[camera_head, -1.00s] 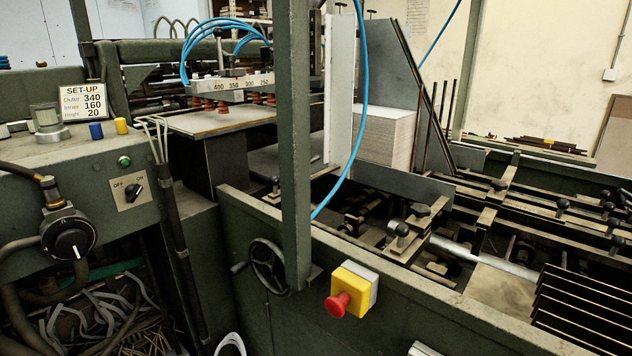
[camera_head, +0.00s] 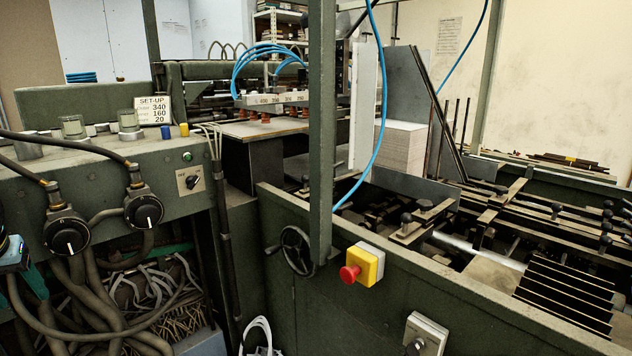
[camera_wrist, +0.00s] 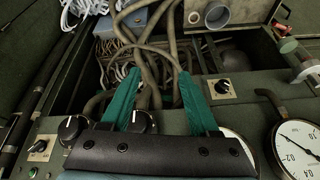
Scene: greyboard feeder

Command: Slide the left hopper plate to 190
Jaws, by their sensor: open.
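A tall pale upright plate (camera_head: 363,105) stands left of the greyboard stack (camera_head: 403,148), partly hidden by the green post and blue hose. I cannot tell for sure that it is the left hopper plate. A darker grey plate (camera_head: 407,82) rises behind the stack. A ruler-like scale bar (camera_head: 292,99) with numbers sits left of the post; no pointer can be made out. My gripper (camera_wrist: 159,64) shows teal fingers spread apart and empty in the wrist view, over the control console. A teal part shows at the head view's left edge, far from the plates.
A set-up card (camera_head: 153,109) reads 340, 160 and 20. The console carries black knobs (camera_head: 144,211), with loose hoses below. A green post (camera_head: 322,130), a handwheel (camera_head: 296,250) and a red stop button (camera_head: 350,273) stand before the hopper. A pressure gauge (camera_wrist: 299,148) is beside my gripper.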

